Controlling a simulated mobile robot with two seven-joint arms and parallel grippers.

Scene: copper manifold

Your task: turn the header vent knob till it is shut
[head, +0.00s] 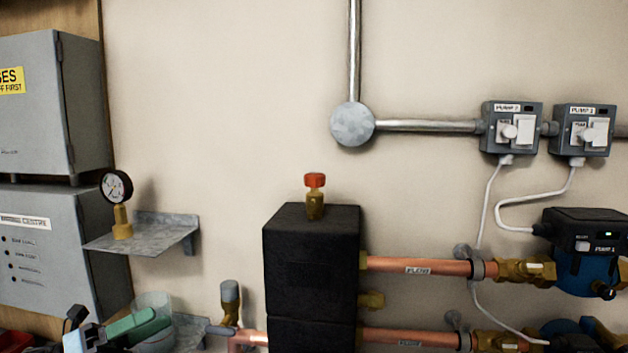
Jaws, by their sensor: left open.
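The header vent knob (315,180) is a small red-orange cap on a brass vent body (315,205). It stands upright on top of the black header block (310,262), in the middle of the head view. How far it is turned cannot be told. My left gripper (92,333) is low at the bottom left, partly cut off by the frame edge, open and well apart from the knob. Nothing shows between its jaws. My right gripper is not in view.
A pressure gauge (117,187) stands on a metal shelf (150,238) left of the block. A clear jar (153,318) is near my left gripper. Copper pipes (425,265) run right towards a pump (585,250). The wall around the knob is clear.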

